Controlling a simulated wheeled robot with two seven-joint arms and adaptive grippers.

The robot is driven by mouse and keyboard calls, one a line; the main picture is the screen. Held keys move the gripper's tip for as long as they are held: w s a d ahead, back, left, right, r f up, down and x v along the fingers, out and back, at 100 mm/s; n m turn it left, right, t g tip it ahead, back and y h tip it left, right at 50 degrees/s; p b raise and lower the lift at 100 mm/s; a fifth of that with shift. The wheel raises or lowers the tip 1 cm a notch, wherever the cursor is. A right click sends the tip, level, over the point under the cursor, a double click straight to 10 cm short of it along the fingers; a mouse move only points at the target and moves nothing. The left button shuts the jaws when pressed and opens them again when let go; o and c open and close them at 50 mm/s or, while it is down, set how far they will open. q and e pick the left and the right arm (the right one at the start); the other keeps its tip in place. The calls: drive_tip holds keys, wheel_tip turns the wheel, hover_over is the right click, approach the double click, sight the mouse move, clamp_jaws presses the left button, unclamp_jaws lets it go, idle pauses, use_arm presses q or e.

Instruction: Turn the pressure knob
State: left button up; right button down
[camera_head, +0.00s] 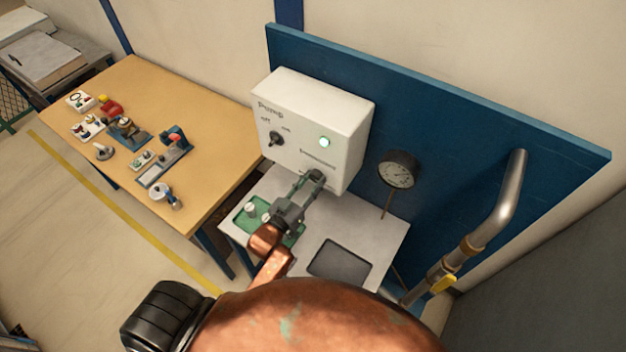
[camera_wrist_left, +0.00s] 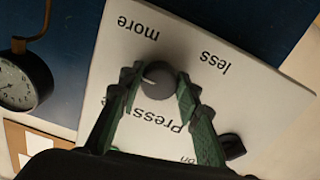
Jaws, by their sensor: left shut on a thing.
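The white pump box (camera_head: 313,125) is mounted on the blue panel and has a lit green lamp (camera_head: 324,142) and a dark switch (camera_head: 275,138). My left gripper (camera_head: 314,178) is at the lower right of the box front and hides the pressure knob in the head view. In the left wrist view the round grey pressure knob (camera_wrist_left: 158,80) sits between the two green fingers of the left gripper (camera_wrist_left: 157,88), which are shut on it. The words "more" and "less" show upside down beside the knob. My right gripper is not in view.
A round pressure gauge (camera_head: 399,169) is on the blue panel (camera_head: 450,140) to the right of the box. A grey bench (camera_head: 385,240) with a green tray is below. A wooden table (camera_head: 215,130) with several devices stands left.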

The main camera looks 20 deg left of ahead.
use_arm(q)
drive_tip(key=o, duration=1.2)
drive_tip(key=shift+c, duration=0.2)
drive_tip(key=s+a, duration=0.1)
drive_tip(key=s, duration=1.1)
drive_tip(key=shift+a, duration=0.3)
drive_tip(key=shift+w, duration=0.1)
